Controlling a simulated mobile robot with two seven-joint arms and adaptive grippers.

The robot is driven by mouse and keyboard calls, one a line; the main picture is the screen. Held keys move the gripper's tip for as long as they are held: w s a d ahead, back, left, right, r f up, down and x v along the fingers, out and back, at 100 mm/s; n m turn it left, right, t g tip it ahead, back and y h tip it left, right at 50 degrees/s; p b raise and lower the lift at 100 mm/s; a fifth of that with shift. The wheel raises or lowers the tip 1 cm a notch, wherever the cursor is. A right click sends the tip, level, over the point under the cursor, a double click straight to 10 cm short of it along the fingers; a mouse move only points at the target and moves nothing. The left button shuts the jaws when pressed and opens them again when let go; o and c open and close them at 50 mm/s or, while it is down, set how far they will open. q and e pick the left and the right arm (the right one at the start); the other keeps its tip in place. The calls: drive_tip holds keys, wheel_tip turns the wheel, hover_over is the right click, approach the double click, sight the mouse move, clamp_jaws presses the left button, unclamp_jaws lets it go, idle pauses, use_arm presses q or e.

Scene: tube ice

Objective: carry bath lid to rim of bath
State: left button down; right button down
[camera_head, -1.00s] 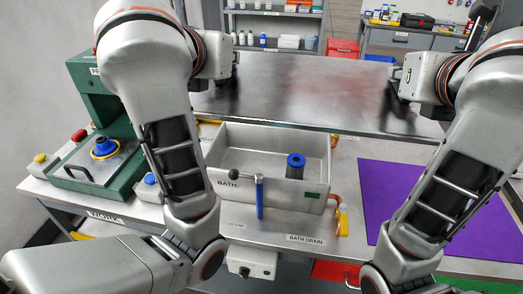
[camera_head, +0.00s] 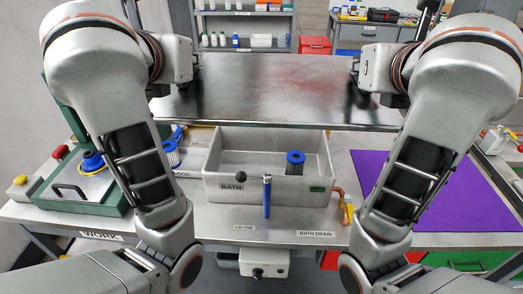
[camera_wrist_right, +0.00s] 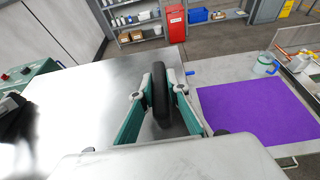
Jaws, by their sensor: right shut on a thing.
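The bath lid (camera_head: 275,85) is a wide, flat, shiny metal plate. In the head view it spans between my arms, its front edge showing just above the bath's back rim. My right gripper (camera_wrist_right: 162,85) is shut on a black upright handle (camera_wrist_right: 160,100) at the lid's right end. My left gripper (camera_head: 160,90) is at the lid's left end; its fingers are too dark to read. The gap between lid and rim cannot be told.
A blue-topped cylinder (camera_head: 295,163) stands in the bath, and a blue-handled lever (camera_head: 267,195) stands at its front. A green device (camera_head: 85,200) is at left. A purple mat (camera_head: 470,190) lies clear at right. Shelves (camera_head: 245,30) stand behind.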

use_arm(q)
drive_tip(key=shift+s+a+f, duration=0.25)
drive_tip(key=shift+s+a, duration=0.1)
drive_tip(key=shift+a, duration=0.05)
use_arm(e)
drive_tip(key=shift+s+a+f+m, duration=0.15)
drive_tip(key=shift+s+f+m, duration=0.05)
drive_tip(key=shift+s+m, duration=0.1)
